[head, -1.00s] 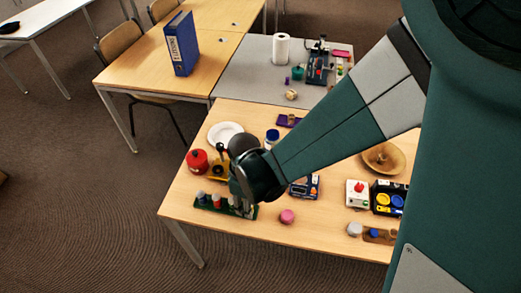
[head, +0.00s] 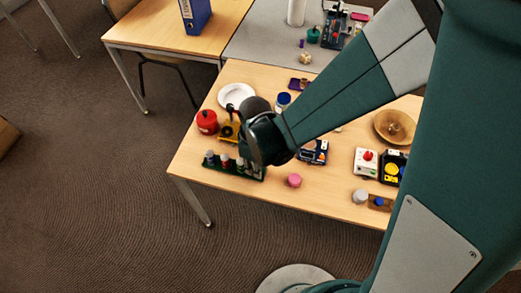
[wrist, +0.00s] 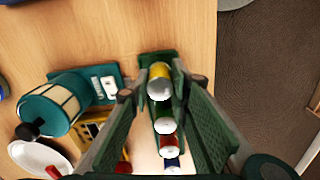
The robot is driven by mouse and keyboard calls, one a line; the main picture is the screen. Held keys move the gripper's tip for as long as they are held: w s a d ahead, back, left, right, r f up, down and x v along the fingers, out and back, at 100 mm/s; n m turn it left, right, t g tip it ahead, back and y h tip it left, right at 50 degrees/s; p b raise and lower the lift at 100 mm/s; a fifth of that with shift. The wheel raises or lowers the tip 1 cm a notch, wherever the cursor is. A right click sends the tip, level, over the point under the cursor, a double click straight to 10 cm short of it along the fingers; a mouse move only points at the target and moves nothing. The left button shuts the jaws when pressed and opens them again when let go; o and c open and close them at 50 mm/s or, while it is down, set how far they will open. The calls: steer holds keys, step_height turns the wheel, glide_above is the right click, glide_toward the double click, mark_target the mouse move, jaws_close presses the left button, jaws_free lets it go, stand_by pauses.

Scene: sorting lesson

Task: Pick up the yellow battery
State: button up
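The yellow battery (wrist: 159,77) stands in a dark green holder (wrist: 160,58) in the wrist view, its pale end facing the camera. A red battery (wrist: 167,140) and a blue one (wrist: 171,168) stand in a row with it. My gripper (wrist: 160,88) is open, with one green-padded finger on each side of the yellow battery. I cannot tell whether either finger touches it.
A teal cylinder with a black knob (wrist: 50,108) and a yellow device (wrist: 90,128) are left of the fingers in the wrist view. A red pot (head: 207,122) and white plate (head: 236,95) stand behind the holder. A pink round piece (head: 294,180) lies to its right.

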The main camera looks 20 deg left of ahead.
steer(key=shift+c, duration=0.8)
steer(key=shift+r, duration=0.1)
steer(key=shift+r+p, duration=1.35)
steer(key=shift+r, duration=3.55)
steer(key=shift+r, duration=0.15)
